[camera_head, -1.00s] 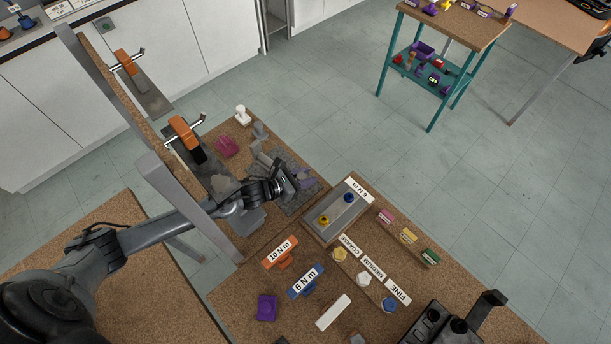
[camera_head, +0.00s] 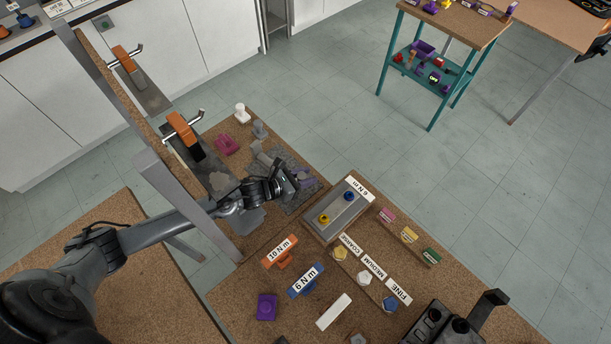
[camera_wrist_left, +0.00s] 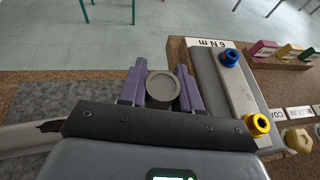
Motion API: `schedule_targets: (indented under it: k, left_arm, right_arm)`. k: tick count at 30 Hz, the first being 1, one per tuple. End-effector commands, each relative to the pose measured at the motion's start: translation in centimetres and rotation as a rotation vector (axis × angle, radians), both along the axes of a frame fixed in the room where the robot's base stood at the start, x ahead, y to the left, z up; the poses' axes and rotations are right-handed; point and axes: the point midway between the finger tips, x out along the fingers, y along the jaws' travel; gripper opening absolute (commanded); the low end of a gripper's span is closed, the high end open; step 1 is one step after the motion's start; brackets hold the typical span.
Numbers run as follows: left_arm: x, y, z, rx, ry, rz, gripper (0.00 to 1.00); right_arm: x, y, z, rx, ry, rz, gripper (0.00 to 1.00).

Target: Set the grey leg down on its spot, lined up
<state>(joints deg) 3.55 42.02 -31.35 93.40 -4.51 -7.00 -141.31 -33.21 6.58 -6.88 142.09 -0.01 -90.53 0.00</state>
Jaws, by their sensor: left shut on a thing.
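My left gripper (camera_head: 302,178) is over the dark grey mat (camera_head: 292,203) on the brown work board. In the left wrist view its two purple fingers (camera_wrist_left: 162,88) are shut on the grey leg (camera_wrist_left: 162,86), whose round end faces the camera. The rest of the leg is hidden behind the gripper body. The mat also shows at the left of the wrist view (camera_wrist_left: 70,98). I cannot tell whether the leg touches the mat. My right gripper is not in view.
A grey block with a blue and a yellow knob (camera_head: 336,212), labelled 6 N m, is close right of the gripper. Grey parts (camera_head: 262,150) lie behind it. An upright frame (camera_head: 165,170) with orange-handled clamps stands left. Orange (camera_head: 283,260) and blue (camera_head: 303,290) tools lie nearer.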

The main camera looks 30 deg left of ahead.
Motion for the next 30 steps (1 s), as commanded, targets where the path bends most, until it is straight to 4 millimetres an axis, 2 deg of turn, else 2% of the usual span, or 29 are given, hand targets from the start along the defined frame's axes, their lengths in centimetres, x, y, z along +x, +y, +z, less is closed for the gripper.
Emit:
schedule_targets:
  k: [15,16,21,30]
  left_arm:
    - [0.10,0.04,-0.68,0.001,-0.004,0.000,0.00]
    - [0.09,0.04,-0.58,0.001,-0.004,0.000,0.37]
    - [0.06,0.03,-0.62,0.000,-0.002,0.001,0.63]
    - [-0.13,0.05,-0.82,0.000,0.002,0.000,0.63]
  right_arm:
    - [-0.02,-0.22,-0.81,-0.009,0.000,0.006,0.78]
    - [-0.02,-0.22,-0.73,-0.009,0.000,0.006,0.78]
    - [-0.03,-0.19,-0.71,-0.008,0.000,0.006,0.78]
    - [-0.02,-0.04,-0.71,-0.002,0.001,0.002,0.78]
